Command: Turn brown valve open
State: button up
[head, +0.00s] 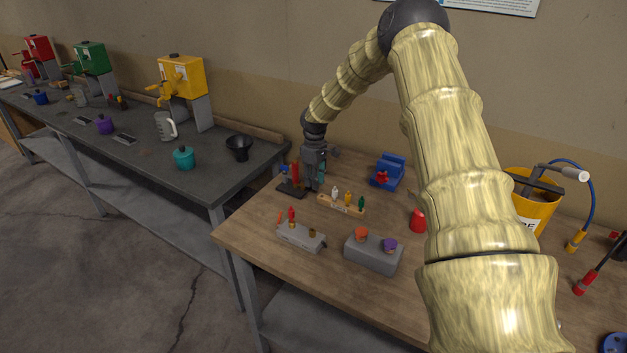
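A small brown valve (312,232) appears to stand on the right part of a low grey block (300,238) near the left front of the wooden bench. A red piece (291,214) stands at the block's left end. These parts are small, and I cannot tell which way the brown valve is turned. My gripper (313,183) is behind the block, to its upper right, pointing down beside a dark stand (290,189) with blue and red pieces. It is apart from the brown valve. Its fingers are too small and dark to tell open from shut.
A wooden rack (342,205) with several small coloured pieces stands just right of my gripper. A grey block with orange and purple knobs (374,254) sits in front. A blue holder (387,171), a red object (418,220) and a yellow bucket (537,207) stand further right.

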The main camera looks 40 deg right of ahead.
jog(key=shift+w+a, duration=0.15)
jog(key=shift+a, duration=0.15)
notch_tip(320, 180, up, 12)
jog(key=shift+d, duration=0.15)
dwell(0.4)
dwell(0.5)
